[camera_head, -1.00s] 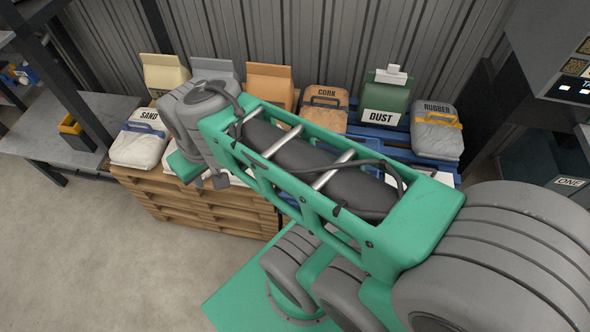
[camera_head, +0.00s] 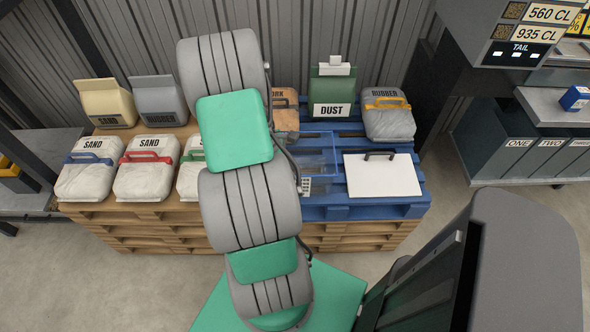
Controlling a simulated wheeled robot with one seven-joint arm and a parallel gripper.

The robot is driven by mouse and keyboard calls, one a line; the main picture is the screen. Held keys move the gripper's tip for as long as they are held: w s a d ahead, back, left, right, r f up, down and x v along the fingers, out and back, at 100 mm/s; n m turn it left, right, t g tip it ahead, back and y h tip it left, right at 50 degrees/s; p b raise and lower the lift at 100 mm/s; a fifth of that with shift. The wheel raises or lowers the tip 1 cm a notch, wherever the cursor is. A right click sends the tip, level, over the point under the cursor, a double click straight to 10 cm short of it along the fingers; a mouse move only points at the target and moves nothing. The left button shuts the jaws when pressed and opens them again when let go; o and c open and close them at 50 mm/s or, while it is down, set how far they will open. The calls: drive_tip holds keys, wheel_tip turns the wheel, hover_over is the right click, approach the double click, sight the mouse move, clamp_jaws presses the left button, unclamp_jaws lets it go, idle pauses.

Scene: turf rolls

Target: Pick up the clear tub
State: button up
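A see-through container (camera_head: 316,162), which looks like the clear tub, sits on the left part of the blue pallet (camera_head: 395,208). My arm hides its left side, and its outline is hard to make out against the blue slats. A large dark grey part (camera_head: 520,265) of my own body fills the bottom right, close to the camera. It may be my gripper, but I cannot make out two fingertips or what lies between them. Nothing of mine is seen touching the container.
Sand bags (camera_head: 146,180) and upright bags stand on the wooden pallets (camera_head: 130,213) at left. A white board with a dark handle (camera_head: 382,178) lies right of the container. The DUST bag (camera_head: 333,88) and RUBBER bag (camera_head: 388,116) stand behind. Numbered bins (camera_head: 510,155) are at right.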

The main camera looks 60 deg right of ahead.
drive_tip(key=x, duration=0.5)
drive_tip(key=shift+f, duration=0.15)
drive_tip(key=shift+c, duration=0.3)
clamp_jaws()
idle(0.8)
